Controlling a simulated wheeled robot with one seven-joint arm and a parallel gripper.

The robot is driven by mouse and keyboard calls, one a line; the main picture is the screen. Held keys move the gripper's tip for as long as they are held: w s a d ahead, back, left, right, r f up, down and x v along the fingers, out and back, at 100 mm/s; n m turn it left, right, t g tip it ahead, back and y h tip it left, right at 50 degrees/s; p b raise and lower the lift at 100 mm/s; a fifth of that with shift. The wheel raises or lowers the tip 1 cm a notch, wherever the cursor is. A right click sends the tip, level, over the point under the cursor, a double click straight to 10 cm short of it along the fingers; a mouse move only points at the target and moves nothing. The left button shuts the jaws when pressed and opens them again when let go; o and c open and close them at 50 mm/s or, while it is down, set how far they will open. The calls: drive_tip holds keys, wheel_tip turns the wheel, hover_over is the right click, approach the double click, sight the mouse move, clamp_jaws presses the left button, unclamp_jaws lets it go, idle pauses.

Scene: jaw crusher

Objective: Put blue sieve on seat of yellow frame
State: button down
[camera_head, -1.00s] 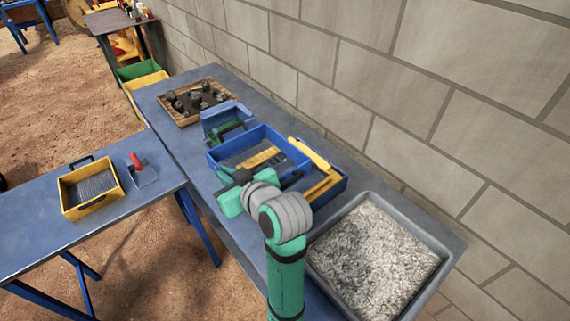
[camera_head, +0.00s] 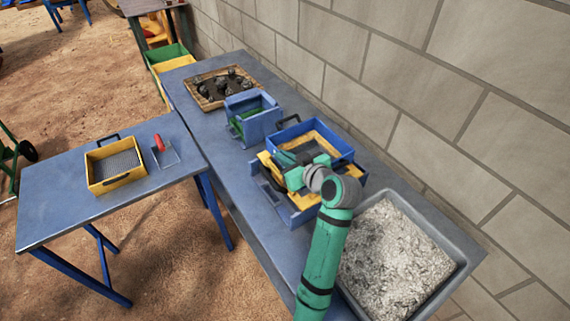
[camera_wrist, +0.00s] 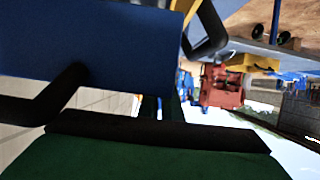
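The blue sieve (camera_head: 334,144) is an open blue box with a see-through bottom and a dark handle at its far side. It is over the yellow frame (camera_head: 347,183), which sits in a blue base (camera_head: 296,216) on the long table. Yellow shows through the sieve and around it. I cannot tell whether the sieve rests on the seat or hangs just above it. My gripper (camera_head: 303,173) is at the sieve's near side and appears shut on its near handle.
A grey tray of crushed stone (camera_head: 395,262) stands right of the frame. A blue box with green inside (camera_head: 252,117) and a wooden tray of dark rocks (camera_head: 222,86) stand behind. A yellow sieve (camera_head: 115,165) and red-handled tool (camera_head: 160,147) lie on the left table. A block wall borders the right.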

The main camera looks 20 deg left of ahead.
drive_tip(key=shift+w+d+f, duration=0.1)
drive_tip(key=shift+w+f, duration=0.1)
drive_tip(key=shift+f, duration=0.7)
drive_tip(key=shift+w+d+f, duration=0.1)
drive_tip(key=shift+w+f, duration=0.05)
drive_tip(key=shift+f, duration=0.75)
drive_tip(key=shift+a, duration=0.1)
drive_tip(key=shift+s+a+f, duration=0.1)
drive_tip(key=c, duration=2)
unclamp_jaws()
drive_tip(key=shift+f, duration=0.1)
drive_tip(key=shift+s+d+r, duration=0.2)
drive_tip(key=shift+d+r, duration=0.1)
drive_tip(key=shift+d, duration=0.1)
drive_tip(key=v, duration=1.1)
drive_tip(key=shift+s, duration=0.15)
